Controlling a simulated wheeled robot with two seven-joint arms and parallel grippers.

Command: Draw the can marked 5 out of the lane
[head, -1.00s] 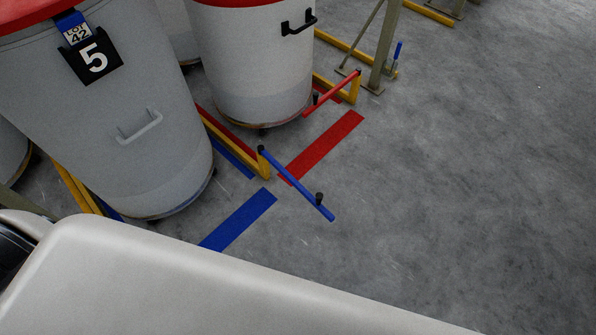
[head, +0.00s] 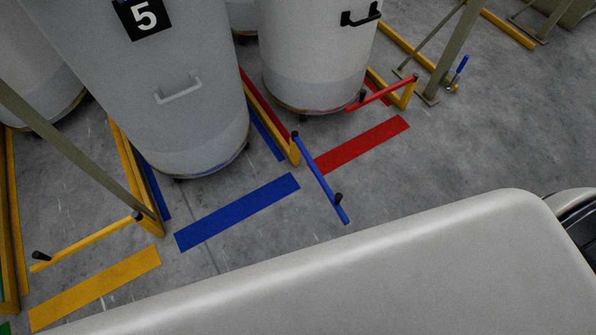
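The can marked 5 (head: 105,85) is a tall grey can with a black number plate (head: 142,17) and a light grey handle (head: 178,91) low on its front. It stands upright on a wheeled base in the lane with blue floor lines. A blue stripe (head: 237,211) crosses the floor in front of it. A blue bar (head: 320,178) with a black knob is angled outward from the yellow rail's end, to the right of the lane mouth. The can's top is out of view. Neither gripper shows.
A second grey can (head: 315,55) with a black handle stands right, behind a red bar (head: 382,95) and red stripe (head: 362,144). A yellow bar (head: 85,245) and yellow stripe (head: 95,288) are left. Open floor (head: 520,120) lies right. My own pale body fills the bottom.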

